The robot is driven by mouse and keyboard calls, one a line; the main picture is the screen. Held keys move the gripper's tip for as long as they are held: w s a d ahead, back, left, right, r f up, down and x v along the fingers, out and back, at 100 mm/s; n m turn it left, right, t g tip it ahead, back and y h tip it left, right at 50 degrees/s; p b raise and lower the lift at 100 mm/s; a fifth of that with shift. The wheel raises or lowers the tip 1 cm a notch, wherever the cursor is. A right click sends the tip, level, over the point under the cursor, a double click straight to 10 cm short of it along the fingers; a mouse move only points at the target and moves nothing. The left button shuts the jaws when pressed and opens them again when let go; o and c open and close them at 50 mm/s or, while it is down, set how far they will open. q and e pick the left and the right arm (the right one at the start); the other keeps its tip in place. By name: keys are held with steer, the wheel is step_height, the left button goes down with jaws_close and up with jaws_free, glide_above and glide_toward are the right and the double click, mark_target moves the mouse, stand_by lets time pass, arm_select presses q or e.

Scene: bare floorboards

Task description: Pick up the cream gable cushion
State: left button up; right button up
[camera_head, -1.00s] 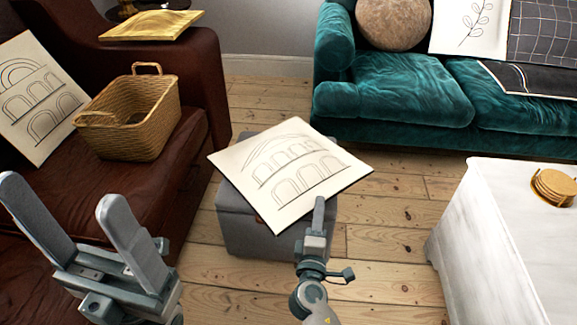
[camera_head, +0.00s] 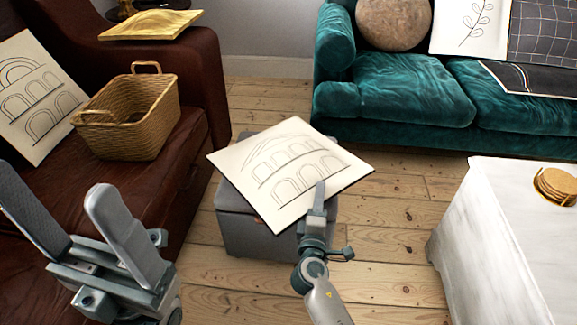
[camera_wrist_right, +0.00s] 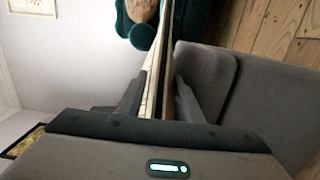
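A similar cream cushion with arches (camera_head: 38,100) leans on the brown leather sofa at left. My left gripper (camera_head: 62,215) is open and empty at lower left.
A wicker basket (camera_head: 135,118) sits on the leather sofa (camera_head: 205,75). A teal sofa (camera_head: 400,92) stands at the back. A white table (camera_head: 500,215) with coasters (camera_head: 556,186) is at right. Bare floorboards (camera_head: 385,235) lie between.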

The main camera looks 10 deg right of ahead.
stand_by(0.4)
jaws_close()
steer(key=shift+r, duration=0.1)
